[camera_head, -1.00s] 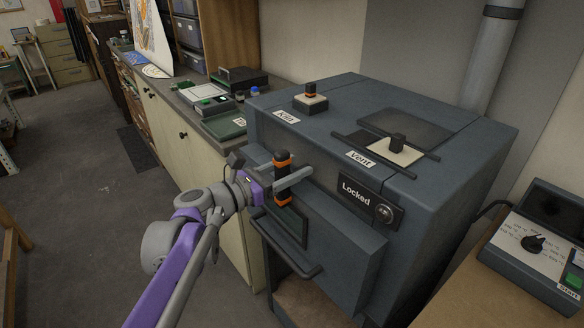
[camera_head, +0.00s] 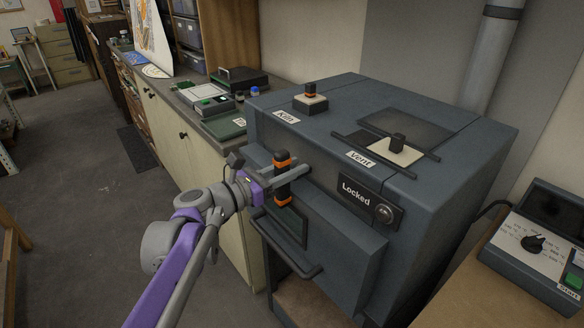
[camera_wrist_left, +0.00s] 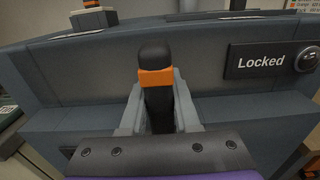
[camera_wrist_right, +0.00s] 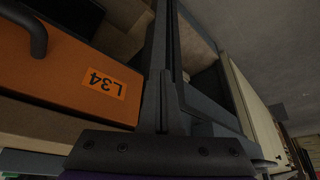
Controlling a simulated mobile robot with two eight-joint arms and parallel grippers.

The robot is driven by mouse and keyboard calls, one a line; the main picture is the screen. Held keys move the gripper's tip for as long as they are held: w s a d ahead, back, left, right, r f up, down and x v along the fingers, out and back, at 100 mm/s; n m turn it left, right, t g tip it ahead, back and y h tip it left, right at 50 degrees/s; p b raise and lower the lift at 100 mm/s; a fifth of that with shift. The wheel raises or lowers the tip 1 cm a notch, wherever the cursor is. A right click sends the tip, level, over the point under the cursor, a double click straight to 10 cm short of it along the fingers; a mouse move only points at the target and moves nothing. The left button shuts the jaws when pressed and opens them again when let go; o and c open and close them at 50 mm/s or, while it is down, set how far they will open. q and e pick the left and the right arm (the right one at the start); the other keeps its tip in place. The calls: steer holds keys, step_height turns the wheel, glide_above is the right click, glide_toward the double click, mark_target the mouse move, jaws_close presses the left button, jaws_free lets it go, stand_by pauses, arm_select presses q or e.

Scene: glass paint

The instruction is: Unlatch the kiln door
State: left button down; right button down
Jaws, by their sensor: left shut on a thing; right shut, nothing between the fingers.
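The grey kiln (camera_head: 340,235) stands right of centre in the head view. Its latch handle (camera_head: 282,160), black with orange bands, stands upright at the front. A sign (camera_head: 356,192) reading "Locked" is beside a round knob (camera_head: 384,213). My left gripper (camera_head: 283,175) is shut on the latch handle. In the left wrist view the handle (camera_wrist_left: 155,75) rises between its two fingers, and the "Locked" sign (camera_wrist_left: 262,62) is at the right. My right gripper (camera_wrist_right: 160,100) is shut and empty in the right wrist view, and is not in the head view.
A bar handle (camera_head: 290,265) juts from the kiln front below the latch. A control box (camera_head: 535,245) sits on a bench at the right. A cabinet (camera_head: 190,150) stands left of the kiln. An orange drawer (camera_wrist_right: 70,75) labelled L34 shows in the right wrist view. The floor at left is clear.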

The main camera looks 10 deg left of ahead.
stand_by(0.9)
arm_select(q)
steer(key=m, duration=0.1)
steer(key=m+p, duration=0.2)
steer(key=m, duration=0.1)
steer(key=shift+s+d, duration=0.25)
steer(key=shift+d, duration=0.1)
steer(key=m, duration=0.1)
steer(key=m+p, duration=0.1)
steer(key=m, duration=0.1)
steer(key=m+p, duration=0.1)
steer(key=shift+s+d+f+m, duration=0.2)
steer(key=shift+s+d+m, duration=0.05)
steer(key=shift+d+m, duration=0.05)
steer(key=m+p, duration=0.1)
steer(key=m, duration=0.1)
steer(key=m+p, duration=0.1)
steer(key=m, duration=0.1)
steer(key=shift+s+d+f, duration=0.15)
steer(key=shift+d+f, duration=0.05)
steer(key=shift+f, duration=0.15)
steer(key=shift+f+m+p, duration=0.3)
steer(key=shift+m+p, duration=0.1)
steer(key=shift+m, duration=0.95)
steer(key=shift+f+m+p, duration=0.25)
steer(key=shift+m+p, duration=0.1)
steer(key=shift+m, duration=1)
steer(key=shift+s, duration=0.1)
